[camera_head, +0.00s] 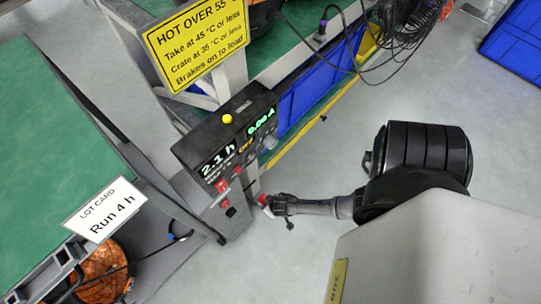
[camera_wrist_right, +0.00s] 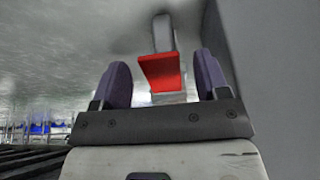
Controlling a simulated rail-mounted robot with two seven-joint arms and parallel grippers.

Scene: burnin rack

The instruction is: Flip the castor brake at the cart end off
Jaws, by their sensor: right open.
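The castor brake is a small red pedal (camera_wrist_right: 163,72) on a grey bracket. In the head view a small red patch of the pedal (camera_head: 262,199) shows low beside the grey post, right at the tip of my right gripper (camera_head: 271,204). In the right wrist view the two purple-grey fingers stand apart, with the pedal seen in the gap between them and a little beyond the tips. I cannot tell whether a finger touches it. The gripper holds nothing. My left gripper is out of the head view.
A black instrument box (camera_head: 228,140) with lit displays and a yellow knob stands just above and left of the gripper. A yellow warning sign (camera_head: 197,43), a green-topped bench (camera_head: 50,130) and a lot card (camera_head: 105,209) lie further left. Blue bins and dark cables are at the top. Grey floor is clear below.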

